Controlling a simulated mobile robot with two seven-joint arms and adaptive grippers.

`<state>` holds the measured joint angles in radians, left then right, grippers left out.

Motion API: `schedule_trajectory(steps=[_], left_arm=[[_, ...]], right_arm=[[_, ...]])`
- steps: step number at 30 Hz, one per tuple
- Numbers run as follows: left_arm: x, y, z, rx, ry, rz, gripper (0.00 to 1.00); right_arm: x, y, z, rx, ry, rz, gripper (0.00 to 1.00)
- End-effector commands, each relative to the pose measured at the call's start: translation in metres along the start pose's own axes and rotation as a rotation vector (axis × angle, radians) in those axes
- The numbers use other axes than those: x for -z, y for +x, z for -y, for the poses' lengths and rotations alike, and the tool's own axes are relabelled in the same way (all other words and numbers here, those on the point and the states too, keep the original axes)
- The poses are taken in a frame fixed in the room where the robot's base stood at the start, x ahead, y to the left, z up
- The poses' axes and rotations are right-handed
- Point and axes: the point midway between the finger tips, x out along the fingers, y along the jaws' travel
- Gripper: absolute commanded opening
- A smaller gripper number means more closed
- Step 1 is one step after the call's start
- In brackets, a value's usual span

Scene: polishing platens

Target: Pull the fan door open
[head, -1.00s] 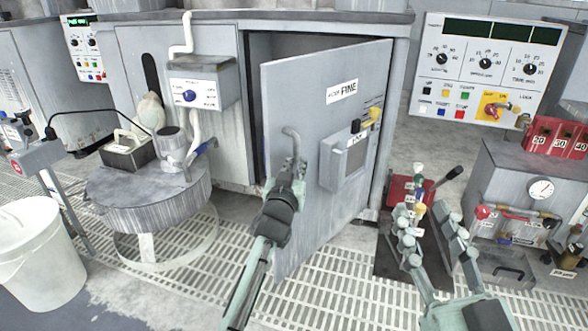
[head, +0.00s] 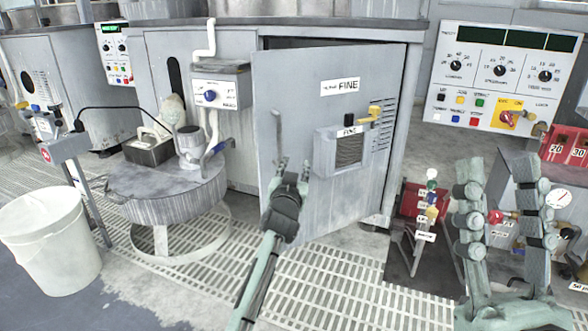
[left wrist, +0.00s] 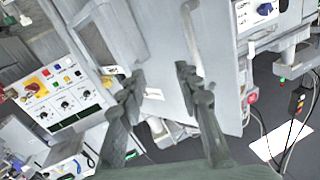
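The fan door (head: 300,100), a grey panel labelled FINE, stands ajar, its left edge swung out from the cabinet. A thin bent handle (head: 277,128) stands near that edge. My left gripper (head: 292,166) is in front of the door, just below the handle. In the left wrist view, my left gripper (left wrist: 160,72) has its fingers apart with nothing seen held between them. A pale curved bar, seemingly the handle (left wrist: 190,42), runs beside the right fingertip; contact cannot be told. My right gripper (head: 498,168) is open and empty at the lower right.
A round grey drum (head: 150,205) and a switch box (head: 214,95) stand left of the door. A white bucket (head: 45,245) is at far left. A red-topped stand (head: 415,200) is on a dark mat to the right. Grated floor (head: 320,285) lies before the door.

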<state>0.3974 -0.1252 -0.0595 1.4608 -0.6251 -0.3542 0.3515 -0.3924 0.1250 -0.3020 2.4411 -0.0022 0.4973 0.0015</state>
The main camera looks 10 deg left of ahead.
Motion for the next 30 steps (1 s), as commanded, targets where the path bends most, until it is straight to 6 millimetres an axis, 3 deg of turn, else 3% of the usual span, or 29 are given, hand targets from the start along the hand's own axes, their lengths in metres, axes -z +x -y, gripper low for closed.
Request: schedule_trajectory(steps=[1,5,11,24,30], left_arm=[[0.038,-0.014,-0.071,-0.061,-0.153,-0.018,0.33],[0.039,-0.013,-0.071,-0.061,-0.153,-0.019,0.33],[0.051,-0.011,-0.058,-0.052,-0.133,-0.022,0.33],[0.095,-0.003,0.006,-0.006,-0.021,-0.008,0.33],[0.101,-0.002,0.015,0.000,-0.003,-0.004,0.33]], right_arm=[[0.000,0.000,0.000,0.000,0.000,0.001,0.40],[0.000,0.000,0.000,0.000,0.000,0.001,0.40],[0.000,0.000,0.000,0.000,0.000,0.001,0.40],[0.000,0.000,0.000,0.000,0.000,0.001,0.40],[0.000,0.000,0.000,0.000,0.000,0.001,0.40]])
